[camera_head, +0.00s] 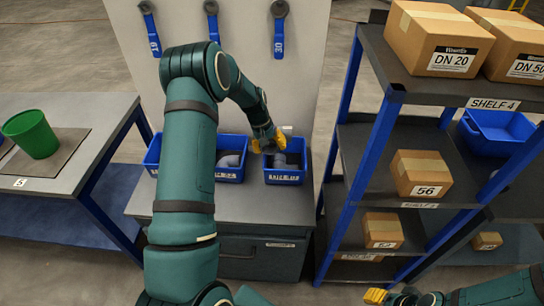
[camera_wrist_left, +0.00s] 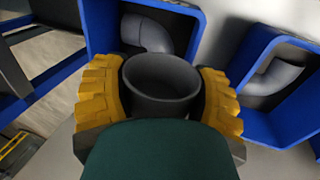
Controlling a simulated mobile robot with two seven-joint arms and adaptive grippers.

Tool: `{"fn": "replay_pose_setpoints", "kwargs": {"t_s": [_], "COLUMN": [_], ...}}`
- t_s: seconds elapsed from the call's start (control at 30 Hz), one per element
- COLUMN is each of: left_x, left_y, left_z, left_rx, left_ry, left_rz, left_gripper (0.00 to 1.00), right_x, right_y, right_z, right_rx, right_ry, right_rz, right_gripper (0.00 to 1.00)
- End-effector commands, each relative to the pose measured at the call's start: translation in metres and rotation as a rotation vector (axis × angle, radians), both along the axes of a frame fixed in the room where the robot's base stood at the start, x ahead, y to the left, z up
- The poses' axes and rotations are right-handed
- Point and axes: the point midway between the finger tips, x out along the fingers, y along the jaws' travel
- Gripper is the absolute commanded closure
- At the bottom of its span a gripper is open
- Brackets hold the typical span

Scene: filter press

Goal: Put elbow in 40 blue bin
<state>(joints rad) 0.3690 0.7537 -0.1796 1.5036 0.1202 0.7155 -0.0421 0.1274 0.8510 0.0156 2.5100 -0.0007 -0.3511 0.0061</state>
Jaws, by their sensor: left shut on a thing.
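My left gripper (camera_head: 268,143) is above the right-hand blue bin (camera_head: 285,179) on the grey cabinet. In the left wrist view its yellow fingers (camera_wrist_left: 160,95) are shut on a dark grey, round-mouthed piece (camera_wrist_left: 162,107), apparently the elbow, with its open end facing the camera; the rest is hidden. The right-hand bin and the middle blue bin (camera_head: 229,177) each hold grey pipe pieces. A third blue bin (camera_head: 152,167) is partly hidden by my left arm. The bin labels are too small to read. My right gripper (camera_head: 375,296) is at the bottom right edge, its jaws unclear.
A shelf rack (camera_head: 352,100) with cardboard boxes (camera_head: 421,174) stands close on the right. A table (camera_head: 80,160) with a green bucket (camera_head: 32,135) is at left. Blue-handled tools (camera_head: 279,28) hang on the panel behind the bins.

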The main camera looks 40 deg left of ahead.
Motion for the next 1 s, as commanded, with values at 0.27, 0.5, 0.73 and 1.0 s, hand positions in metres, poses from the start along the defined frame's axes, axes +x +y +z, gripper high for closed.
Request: {"fn": "replay_pose_setpoints", "kwargs": {"t_s": [0.27, 0.5, 0.73, 1.0], "left_x": [0.0, 0.001, 0.001, 0.0], "left_y": [0.0, 0.0, 0.0, 0.0], "left_z": [-0.031, -0.041, -0.045, -0.045], "left_rx": [0.0, 0.001, 0.001, 0.0], "left_ry": [0.0, -0.005, -0.003, -0.002], "left_rz": [0.0, -0.001, 0.0, 0.0], "left_gripper": [0.81, 0.81, 0.81, 0.02], "right_x": [-0.002, -0.002, -0.002, -0.002], "right_y": [0.0, 0.0, 0.0, 0.0], "right_z": [-0.005, -0.006, -0.009, -0.009], "right_rx": [0.0, 0.001, 0.001, 0.001], "right_ry": [0.003, 0.005, 0.005, 0.004], "right_rz": [0.002, 0.004, 0.004, 0.004], "right_gripper": [0.53, 0.53, 0.53, 0.53]}}
